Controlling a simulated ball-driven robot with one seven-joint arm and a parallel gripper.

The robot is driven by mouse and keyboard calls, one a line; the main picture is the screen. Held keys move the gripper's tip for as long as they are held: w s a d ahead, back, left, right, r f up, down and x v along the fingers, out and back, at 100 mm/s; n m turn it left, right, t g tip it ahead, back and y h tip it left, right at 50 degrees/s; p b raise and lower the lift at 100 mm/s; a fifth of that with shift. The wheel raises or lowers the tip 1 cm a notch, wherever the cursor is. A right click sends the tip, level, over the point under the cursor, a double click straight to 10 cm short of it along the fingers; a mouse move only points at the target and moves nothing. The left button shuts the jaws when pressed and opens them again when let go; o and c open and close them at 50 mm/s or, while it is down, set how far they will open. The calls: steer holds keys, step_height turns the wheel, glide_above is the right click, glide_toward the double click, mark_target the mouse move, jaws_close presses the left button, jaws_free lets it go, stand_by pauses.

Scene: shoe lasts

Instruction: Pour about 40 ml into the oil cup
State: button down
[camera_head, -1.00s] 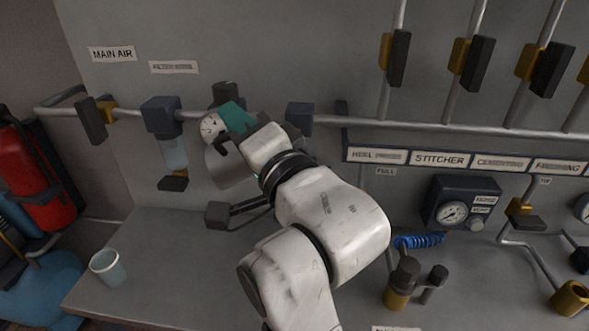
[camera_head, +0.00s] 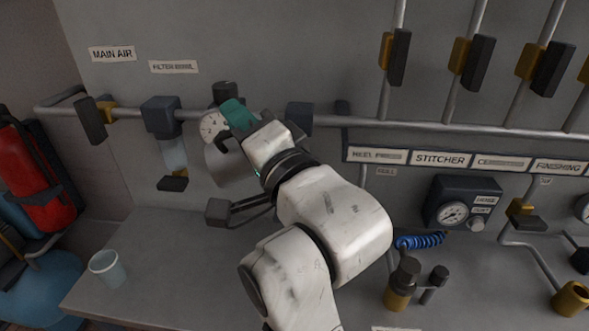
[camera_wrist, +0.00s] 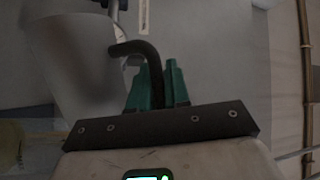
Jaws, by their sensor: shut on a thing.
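My gripper (camera_head: 238,118), with green fingers, is in front of the wall pipe in the head view. In the wrist view its fingers (camera_wrist: 157,82) are shut on the black hooked handle (camera_wrist: 137,48) of a grey jug (camera_wrist: 78,70). The jug's grey body (camera_head: 228,168) shows below the gripper in the head view, partly hidden by my arm. I cannot tell its tilt or contents. A pale, open-topped cup (camera_head: 107,268) stands upright on the bench at the left, well apart from the jug. No label shows which vessel is the oil cup.
A filter bowl (camera_head: 173,153) hangs from the pipe left of the jug, near a round gauge (camera_head: 211,125). A brass-and-black fitting (camera_head: 398,290) and blue coil (camera_head: 420,241) are right of my arm. The grey bench (camera_head: 170,270) is clear between cup and arm.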

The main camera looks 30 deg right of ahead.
mark_target(215, 154)
steer(key=shift+d+r, duration=0.1)
stand_by(0.4)
steer(key=p, duration=0.1)
steer(key=a+n+p, duration=0.1)
steer(key=p, duration=0.1)
steer(key=n+g+p, duration=0.1)
steer(key=shift+w+a+r, duration=0.25)
steer(key=shift+a+r, duration=0.05)
steer(key=shift+r, duration=0.05)
steer(key=f+n+p, duration=0.1)
steer(key=a+n+g+p, duration=0.1)
steer(key=p, duration=0.1)
steer(key=shift+w+f+n, duration=0.2)
steer(key=shift+f+n, duration=0.1)
steer(key=shift+f, duration=0.05)
steer(key=shift+a+f, duration=0.1)
steer(key=shift+f, duration=0.35)
steer(key=shift+w+r+n+g+p, duration=0.1)
steer(key=shift+r+n+g+p, duration=0.15)
steer(key=shift+n+g+p, duration=0.2)
